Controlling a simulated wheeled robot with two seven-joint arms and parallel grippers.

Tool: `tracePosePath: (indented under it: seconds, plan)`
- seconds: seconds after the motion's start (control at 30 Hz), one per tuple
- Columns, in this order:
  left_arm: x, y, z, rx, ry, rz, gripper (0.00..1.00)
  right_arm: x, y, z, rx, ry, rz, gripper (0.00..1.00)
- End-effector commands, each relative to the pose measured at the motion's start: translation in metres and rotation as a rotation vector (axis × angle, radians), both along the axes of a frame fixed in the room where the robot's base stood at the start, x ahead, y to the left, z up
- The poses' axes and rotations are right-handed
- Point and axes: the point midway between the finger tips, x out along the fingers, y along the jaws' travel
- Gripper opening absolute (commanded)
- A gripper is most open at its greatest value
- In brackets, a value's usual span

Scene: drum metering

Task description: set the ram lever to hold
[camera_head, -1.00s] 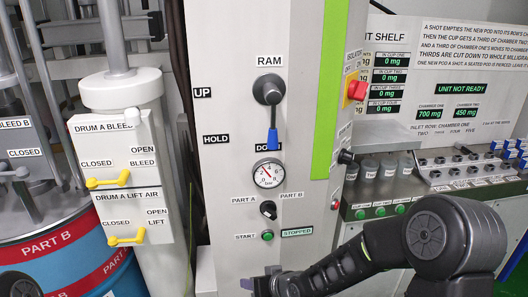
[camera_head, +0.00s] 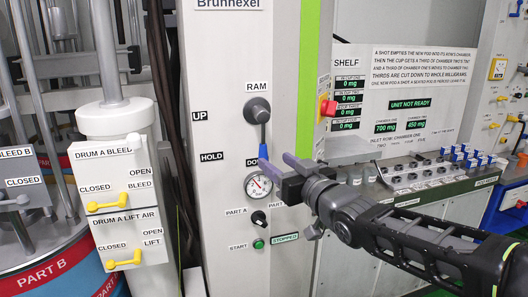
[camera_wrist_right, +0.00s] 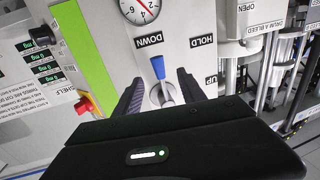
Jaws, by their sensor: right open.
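The ram lever (camera_head: 262,150) has a grey round hub and a blue-tipped handle hanging straight down at the DOWN label. The HOLD label (camera_head: 211,157) and the UP label (camera_head: 200,116) are to the left of it on the grey panel. My right gripper (camera_head: 274,162) is beside the handle's blue tip, its fingers pointing at the panel. In the right wrist view the lever (camera_wrist_right: 160,76) shows between the two spread fingers (camera_wrist_right: 160,88), with no visible grip on it. My left gripper is not in view.
A pressure gauge (camera_head: 259,186), a PART A/B knob (camera_head: 258,218) and a green start button (camera_head: 258,244) sit below the lever. A red and yellow isolator switch (camera_head: 327,107) is on the column's right side. Yellow valve handles (camera_head: 107,203) are at the left.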

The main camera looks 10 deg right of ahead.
Motion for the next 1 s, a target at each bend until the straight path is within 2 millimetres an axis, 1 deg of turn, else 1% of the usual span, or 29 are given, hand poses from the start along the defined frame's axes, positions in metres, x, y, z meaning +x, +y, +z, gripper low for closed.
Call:
tracePosePath:
  seconds: [0.07,0.33,0.47,0.57,0.9,1.0]
  plan:
    - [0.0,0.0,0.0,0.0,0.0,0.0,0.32,-0.002,-0.001,0.006,-0.001,-0.011,-0.001,0.48]
    - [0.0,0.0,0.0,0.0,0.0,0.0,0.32,-0.001,-0.001,0.005,-0.001,-0.009,-0.001,0.48]
    - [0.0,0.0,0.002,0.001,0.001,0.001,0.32,0.004,0.0,0.005,-0.001,-0.007,-0.001,0.48]
    - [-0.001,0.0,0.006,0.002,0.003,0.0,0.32,0.013,0.003,0.006,-0.001,-0.005,-0.001,0.48]
    - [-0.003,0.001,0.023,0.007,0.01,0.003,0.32,0.062,0.015,0.007,-0.001,-0.007,-0.001,0.48]
    - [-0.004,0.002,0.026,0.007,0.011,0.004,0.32,0.07,0.017,0.006,-0.001,-0.007,-0.002,0.48]
